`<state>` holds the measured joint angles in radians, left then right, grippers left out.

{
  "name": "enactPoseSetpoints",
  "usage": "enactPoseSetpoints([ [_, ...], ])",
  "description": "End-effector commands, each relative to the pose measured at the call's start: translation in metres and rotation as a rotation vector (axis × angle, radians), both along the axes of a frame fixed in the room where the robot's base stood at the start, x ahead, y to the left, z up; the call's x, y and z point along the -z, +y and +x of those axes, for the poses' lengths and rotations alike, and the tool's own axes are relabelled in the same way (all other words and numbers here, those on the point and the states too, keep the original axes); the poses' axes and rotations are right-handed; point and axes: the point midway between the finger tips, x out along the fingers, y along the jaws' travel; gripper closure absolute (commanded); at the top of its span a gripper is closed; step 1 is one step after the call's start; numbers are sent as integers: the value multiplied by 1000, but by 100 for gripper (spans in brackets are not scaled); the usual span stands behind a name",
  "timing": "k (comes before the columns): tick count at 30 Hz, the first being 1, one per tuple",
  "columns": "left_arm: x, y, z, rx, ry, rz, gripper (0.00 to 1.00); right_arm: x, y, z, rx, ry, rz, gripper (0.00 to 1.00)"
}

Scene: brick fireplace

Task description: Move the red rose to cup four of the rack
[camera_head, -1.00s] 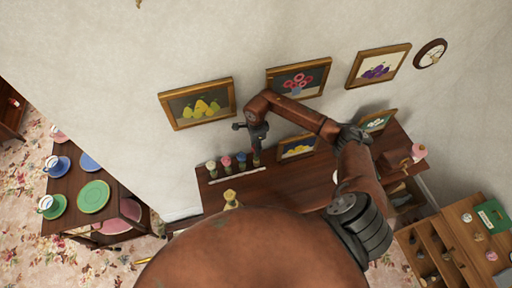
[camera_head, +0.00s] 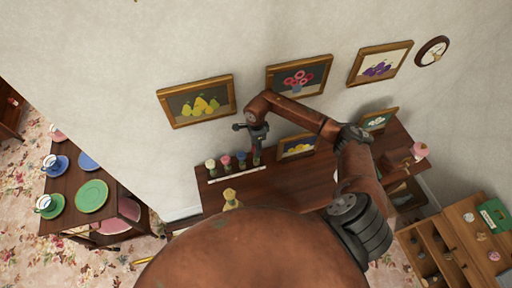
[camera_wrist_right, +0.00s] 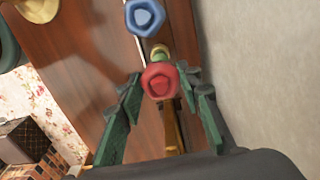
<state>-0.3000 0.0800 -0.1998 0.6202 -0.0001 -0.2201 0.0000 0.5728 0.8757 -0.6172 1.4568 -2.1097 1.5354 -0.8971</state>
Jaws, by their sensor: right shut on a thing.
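The red rose (camera_wrist_right: 160,82) is between the fingers of my right gripper (camera_wrist_right: 162,100) in the right wrist view, and the gripper is shut on it. In the head view my right gripper (camera_head: 257,148) is at the right end of the pale rack (camera_head: 236,175), by the wall. A blue rose (camera_wrist_right: 145,17) stands beyond the red one in the right wrist view. In the head view a white flower (camera_head: 210,164), a pink flower (camera_head: 225,161) and the blue rose (camera_head: 241,157) stand along the rack. Whether the red rose's stem is inside a cup is unclear. My left gripper is not in view.
The rack stands on a dark wood surface (camera_head: 285,182) against the wall. A yellow figure-like object (camera_head: 231,198) stands in front of it. A leaning picture (camera_head: 296,146) is close on the right. A side table with plates (camera_head: 91,195) is at left, a shelf unit (camera_head: 455,240) at right.

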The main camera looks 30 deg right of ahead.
Motion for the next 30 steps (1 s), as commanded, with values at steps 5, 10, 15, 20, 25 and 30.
enactPoseSetpoints([
  [5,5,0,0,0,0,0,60,5,0,0,0,0,0,85],
  [10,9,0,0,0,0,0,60,9,0,0,0,0,0,85],
  [15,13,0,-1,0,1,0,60,13,0,0,0,0,0,85],
  [20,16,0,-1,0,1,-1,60,17,0,0,0,1,0,85],
  [25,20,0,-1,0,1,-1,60,21,0,0,0,1,0,85],
  [30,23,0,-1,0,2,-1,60,24,0,0,0,1,0,67],
])
